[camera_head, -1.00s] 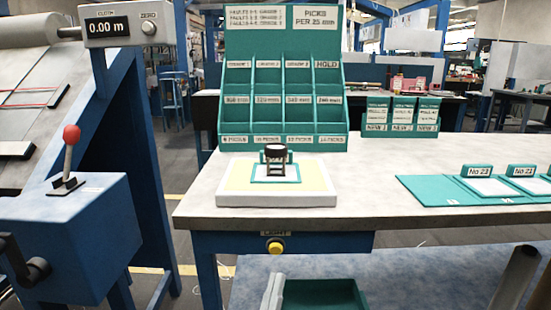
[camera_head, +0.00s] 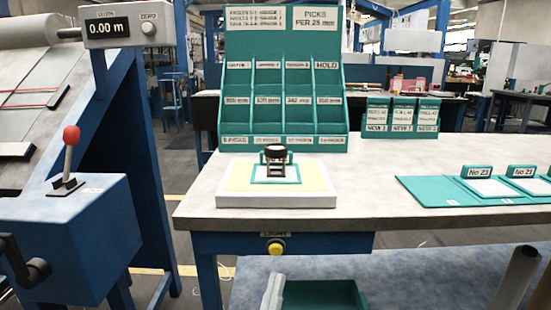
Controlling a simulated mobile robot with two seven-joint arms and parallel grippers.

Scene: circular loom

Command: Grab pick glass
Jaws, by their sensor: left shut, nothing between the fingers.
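The pick glass (camera_head: 276,157) is a small dark-framed magnifier with a round black top. It stands upright on a pale yellow, white-edged pad (camera_head: 240,200) near the front edge of the table, over a teal-bordered white square. Nothing touches it. What seems to be my left gripper (camera_head: 272,291) shows only as a pale grey tip at the bottom edge, below the table top and well apart from the pick glass. It is shut and empty; most of it is cut off by the frame. My right gripper is not in view.
A teal compartment rack (camera_head: 283,90) stands behind the pad. Small teal holders (camera_head: 400,117) and a teal sample board (camera_head: 440,191) lie to the right. A blue box (camera_head: 80,235) with a red-knobbed lever (camera_head: 71,140) stands left. A teal bin (camera_head: 325,294) sits below the table.

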